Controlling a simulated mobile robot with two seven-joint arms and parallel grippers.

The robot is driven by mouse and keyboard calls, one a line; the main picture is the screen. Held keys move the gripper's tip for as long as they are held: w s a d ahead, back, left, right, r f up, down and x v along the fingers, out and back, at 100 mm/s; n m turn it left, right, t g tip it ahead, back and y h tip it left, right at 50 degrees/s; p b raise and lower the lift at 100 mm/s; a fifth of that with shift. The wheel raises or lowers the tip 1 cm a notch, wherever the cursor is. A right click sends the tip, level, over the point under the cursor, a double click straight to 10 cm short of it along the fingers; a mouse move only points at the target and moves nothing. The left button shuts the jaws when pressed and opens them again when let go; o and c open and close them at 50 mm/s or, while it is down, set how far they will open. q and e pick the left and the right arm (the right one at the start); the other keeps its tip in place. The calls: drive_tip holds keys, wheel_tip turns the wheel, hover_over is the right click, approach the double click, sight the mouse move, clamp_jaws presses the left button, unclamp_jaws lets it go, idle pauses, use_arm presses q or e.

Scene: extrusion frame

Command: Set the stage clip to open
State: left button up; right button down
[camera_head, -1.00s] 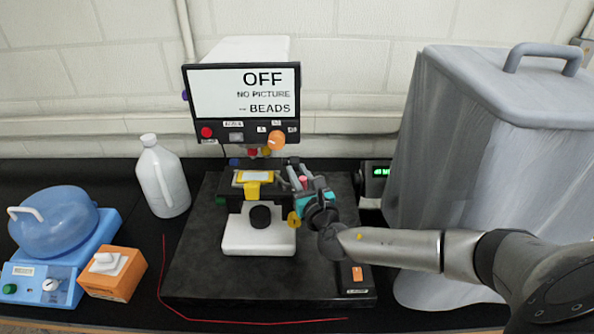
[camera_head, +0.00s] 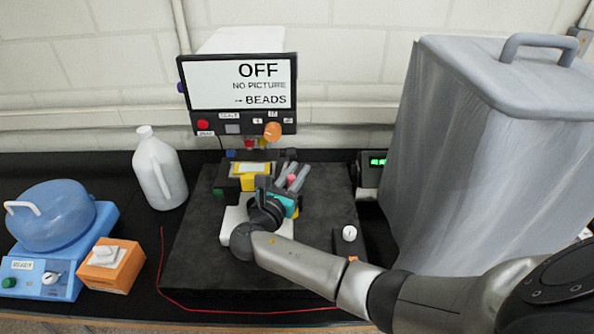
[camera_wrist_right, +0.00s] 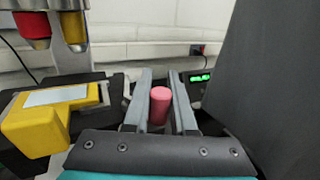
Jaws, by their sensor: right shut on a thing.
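The microscope (camera_head: 240,85) has a black stage with a yellow piece (camera_head: 251,176) bearing a pale plate on top; this yellow piece is large at left in the right wrist view (camera_wrist_right: 40,122). A pink-red upright peg (camera_wrist_right: 159,105) stands just right of the stage and also shows in the head view (camera_head: 291,179). My right gripper (camera_head: 290,175) reaches over the front of the microscope. Its two grey fingers are shut on the peg, one on each side. I cannot make out the clip itself or what the peg joins below. My left gripper is not in view.
A white bottle (camera_head: 160,170), a blue-domed device (camera_head: 55,225) and an orange box (camera_head: 112,265) stand at left. A large grey covered box (camera_head: 470,170) fills the right. A white knob (camera_head: 349,233) sits at the dark slab's right edge.

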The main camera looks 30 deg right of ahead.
drive_tip(key=shift+m+g, duration=0.3)
drive_tip(key=shift+g, duration=0.1)
drive_tip(key=c, duration=0.7)
unclamp_jaws()
drive_tip(key=shift+c, duration=0.2)
drive_tip(key=shift+a, duration=0.1)
drive_tip(key=b+v, duration=0.1)
drive_tip(key=v, duration=1.4)
drive_tip(key=shift+f+b, duration=0.2)
drive_tip(key=shift+b, duration=0.2)
drive_tip(key=shift+s, duration=0.1)
